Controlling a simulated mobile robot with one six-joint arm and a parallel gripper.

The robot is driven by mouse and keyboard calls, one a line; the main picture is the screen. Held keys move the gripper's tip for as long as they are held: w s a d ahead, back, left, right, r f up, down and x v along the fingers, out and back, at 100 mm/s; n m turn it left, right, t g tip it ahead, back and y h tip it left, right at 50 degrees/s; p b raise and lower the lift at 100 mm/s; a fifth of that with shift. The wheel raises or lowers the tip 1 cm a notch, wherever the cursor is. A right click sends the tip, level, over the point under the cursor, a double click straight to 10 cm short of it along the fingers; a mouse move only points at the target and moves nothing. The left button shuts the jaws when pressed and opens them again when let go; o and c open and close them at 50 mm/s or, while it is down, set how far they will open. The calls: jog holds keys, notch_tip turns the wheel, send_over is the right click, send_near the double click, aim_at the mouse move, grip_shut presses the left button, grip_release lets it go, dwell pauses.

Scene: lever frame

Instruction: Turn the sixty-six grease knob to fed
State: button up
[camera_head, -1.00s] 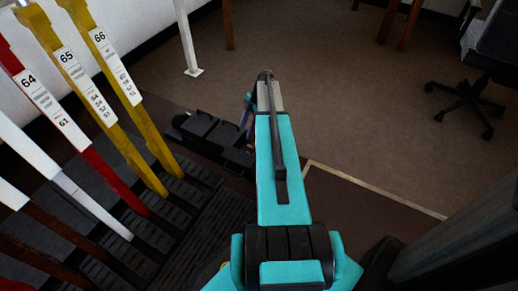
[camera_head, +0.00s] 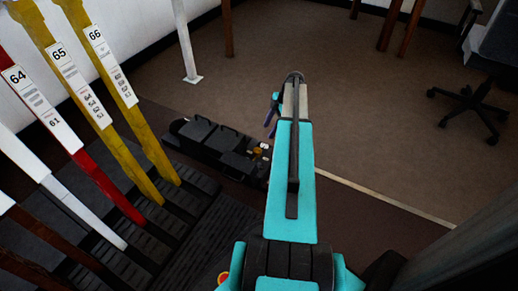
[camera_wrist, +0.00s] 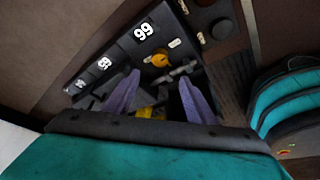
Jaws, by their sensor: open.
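A small yellow knob (camera_wrist: 160,60) sits on a dark panel beside a white number plate (camera_wrist: 143,31) in the wrist view. The plate looks like 66 seen upside down. In the head view a yellow spot, apparently this knob (camera_head: 257,150), shows at the right end of a low black box (camera_head: 215,142). My gripper (camera_wrist: 160,80) has two purple fingers spread apart, with nothing held between them. The knob shows just beyond the fingertips, apart from them. In the head view my gripper (camera_head: 272,115) is partly hidden behind my turquoise arm. The knob's setting marks are too small to read.
A row of tall levers stands at the left, including yellow lever 66 (camera_head: 120,85), yellow lever 65 (camera_head: 80,85) and red lever 64 (camera_head: 90,165). A black office chair (camera_head: 480,95) stands at the far right. The brown floor (camera_head: 340,110) between is clear.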

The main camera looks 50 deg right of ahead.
aim_at(258, 150)
jog(key=b+x, duration=0.5)
jog(key=x, duration=0.8)
jog(key=shift+w+a+f, duration=0.15)
jog(key=shift+f, duration=0.1)
jog(key=c, duration=1)
